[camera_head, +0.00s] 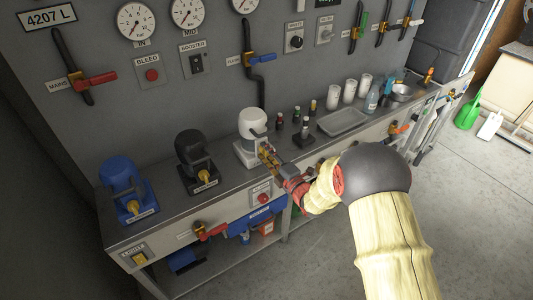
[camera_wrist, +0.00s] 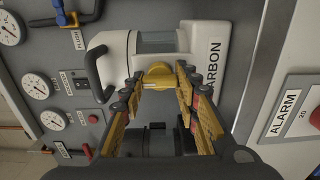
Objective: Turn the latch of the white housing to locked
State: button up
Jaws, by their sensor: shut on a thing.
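The white housing (camera_head: 252,124) stands on the bench, right of the black one. In the wrist view the white housing (camera_wrist: 115,45) carries a dark handle, a clear window and the label "CARBON". Its yellow latch (camera_wrist: 159,73) sits between my fingertips. My gripper (camera_head: 268,154) reaches in from the right at the front of the housing. In the wrist view my gripper (camera_wrist: 159,79) is shut on the latch, a finger on each side. The fingers partly hide the latch, and I cannot tell whether it stands at locked.
A blue housing (camera_head: 122,184) and a black housing (camera_head: 195,156) stand to the left. Small dark bottles (camera_head: 279,121) and a grey tray (camera_head: 342,122) lie to the right. A red alarm button (camera_head: 264,198) is on the bench front below. Gauges and valves line the wall.

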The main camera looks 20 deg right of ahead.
jog(key=shift+f, duration=0.1)
dwell(0.3)
jog(key=o, duration=1.2)
jog(key=shift+c, duration=0.2)
jog(key=shift+s, duration=0.1)
jog(key=v, duration=1.2)
